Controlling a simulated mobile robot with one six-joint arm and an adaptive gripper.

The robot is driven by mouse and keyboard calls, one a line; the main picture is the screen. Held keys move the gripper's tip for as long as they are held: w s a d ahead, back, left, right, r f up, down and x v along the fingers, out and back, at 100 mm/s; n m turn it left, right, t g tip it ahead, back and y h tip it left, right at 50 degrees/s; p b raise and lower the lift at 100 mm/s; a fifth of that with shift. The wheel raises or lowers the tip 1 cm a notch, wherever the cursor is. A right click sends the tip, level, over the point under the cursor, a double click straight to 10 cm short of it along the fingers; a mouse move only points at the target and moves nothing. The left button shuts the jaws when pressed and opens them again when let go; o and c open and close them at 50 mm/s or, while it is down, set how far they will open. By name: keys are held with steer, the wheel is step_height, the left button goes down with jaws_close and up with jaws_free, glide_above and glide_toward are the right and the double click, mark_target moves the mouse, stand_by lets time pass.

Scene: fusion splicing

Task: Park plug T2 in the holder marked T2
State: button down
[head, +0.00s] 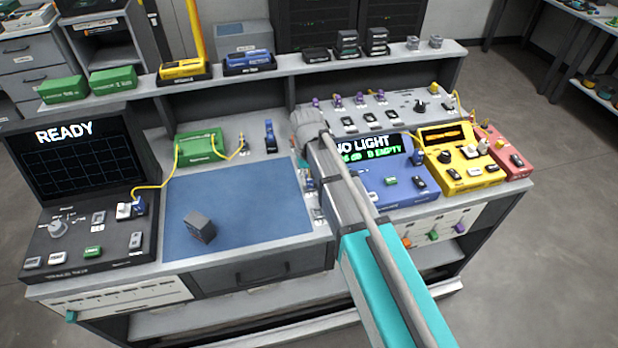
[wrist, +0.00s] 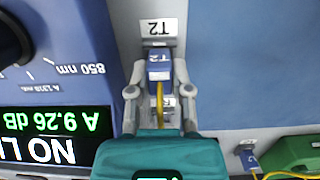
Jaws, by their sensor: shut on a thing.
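Plug T2 (wrist: 159,66) is a small blue plug with a white "T2" mark and a yellow cable, seen in the wrist view. My gripper (wrist: 160,84) is shut on it, with one grey finger on each side. The plug's front end is at the grey holder (wrist: 160,46) below the white label "T2" (wrist: 158,28); I cannot tell how deep it sits. In the head view my arm covers the gripper, the plug and most of this holder strip.
The blue meter (head: 385,185) with the "NO LIGHT" screen stands right beside the holder strip. The blue mat (head: 240,200) lies to the left, with a dark block (head: 200,227) on it. A green box (head: 198,146) with yellow cables stands behind the mat.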

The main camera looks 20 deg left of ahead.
steer(key=shift+c, duration=2.3)
jaws_free()
steer(key=shift+r, duration=0.1)
